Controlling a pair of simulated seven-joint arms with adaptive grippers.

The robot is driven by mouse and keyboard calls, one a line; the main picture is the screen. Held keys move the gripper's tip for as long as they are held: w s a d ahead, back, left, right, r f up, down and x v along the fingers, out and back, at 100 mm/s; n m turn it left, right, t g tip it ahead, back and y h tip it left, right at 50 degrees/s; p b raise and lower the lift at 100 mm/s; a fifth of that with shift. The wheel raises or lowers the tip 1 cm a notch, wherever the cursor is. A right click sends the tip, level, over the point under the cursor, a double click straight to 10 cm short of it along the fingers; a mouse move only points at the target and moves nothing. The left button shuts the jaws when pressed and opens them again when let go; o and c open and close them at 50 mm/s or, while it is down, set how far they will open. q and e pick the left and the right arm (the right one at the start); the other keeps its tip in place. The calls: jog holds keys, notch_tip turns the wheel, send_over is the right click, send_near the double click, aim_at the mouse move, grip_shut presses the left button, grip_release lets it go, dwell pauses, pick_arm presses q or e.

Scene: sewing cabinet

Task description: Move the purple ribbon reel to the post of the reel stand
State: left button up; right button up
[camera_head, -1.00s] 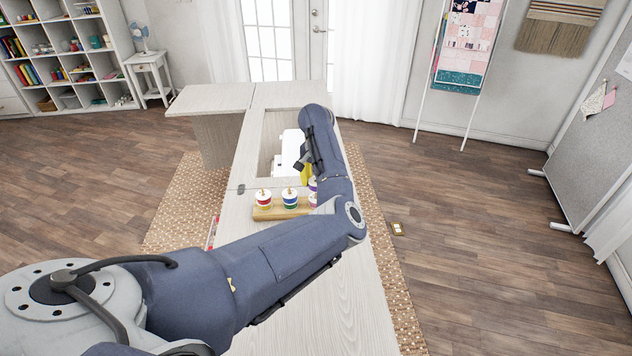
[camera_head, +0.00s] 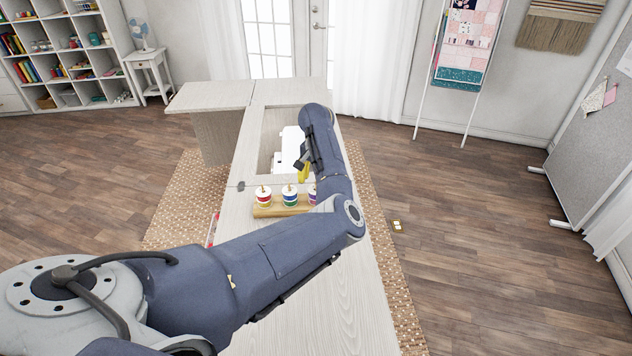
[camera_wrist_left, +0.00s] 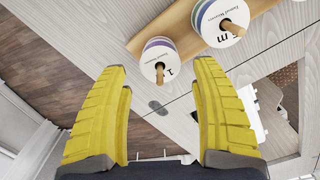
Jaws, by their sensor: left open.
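The wooden reel stand (camera_head: 266,212) lies on the pale cabinet top, with white-ended reels on it. A red-banded reel (camera_head: 264,198) and a green-and-blue reel (camera_head: 290,197) show clearly. A purple reel (camera_head: 312,193) is partly hidden behind my left arm. In the left wrist view, a reel with purple and teal bands (camera_wrist_left: 160,62) sits at the edge of the wooden base (camera_wrist_left: 180,22), and another reel (camera_wrist_left: 221,22) is beside it. My left gripper (camera_wrist_left: 164,115) is open and empty, its yellow fingers short of these reels. An empty post cannot be made out. My right gripper is out of view.
A white sewing machine (camera_head: 291,145) sits in the cabinet opening beyond the stand. A red-edged item (camera_head: 213,230) lies by the cabinet's left edge. The near cabinet top (camera_head: 335,300) is bare.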

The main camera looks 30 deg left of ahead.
pick_arm(q)
notch_tip(320, 180, up, 12)
dwell(0.7)
